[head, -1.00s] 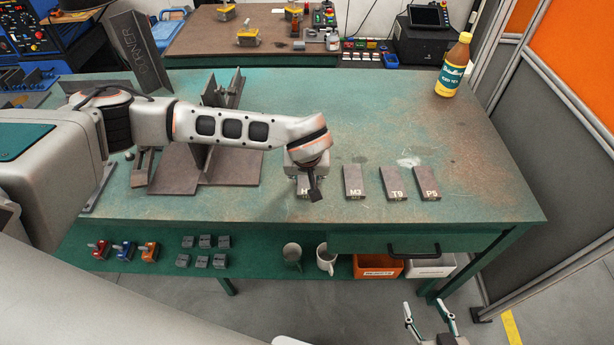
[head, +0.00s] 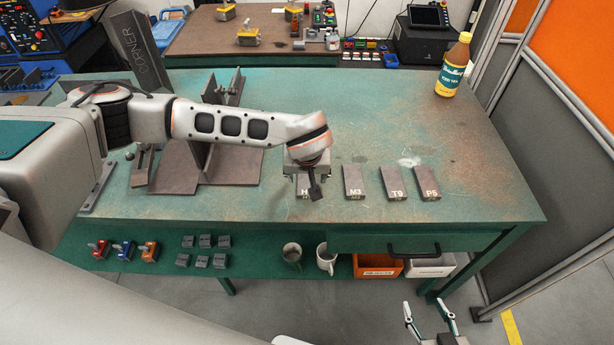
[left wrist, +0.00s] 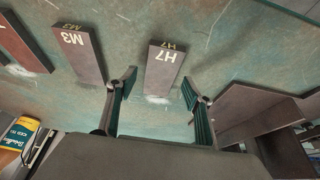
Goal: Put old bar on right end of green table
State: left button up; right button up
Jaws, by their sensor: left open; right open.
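Several dark flat bars lie in a row on the green table (head: 480,180): H7 (head: 303,193), M3 (head: 354,182), T9 (head: 394,183) and P5 (head: 427,183). Which one is the old bar I cannot tell. My left gripper (head: 314,187) is open over the H7 bar and partly hides it. In the left wrist view, the H7 bar (left wrist: 165,68) lies ahead of and between the open fingers (left wrist: 158,80), with nothing held. The M3 bar (left wrist: 78,54) lies to its left there. My right gripper (head: 431,318) is open and empty, low in front of the table.
A yellow-capped iced tea bottle (head: 453,66) stands at the table's back right. The right end is otherwise clear. Steel plates and a bracket (head: 215,165) stand left of the bars. Mugs (head: 326,259) and an orange bin (head: 377,266) sit on the lower shelf.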

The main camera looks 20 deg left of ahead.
pick_arm(q)
jog(key=v, duration=1.1)
jog(key=shift+s, duration=0.1)
jog(key=shift+s, duration=0.1)
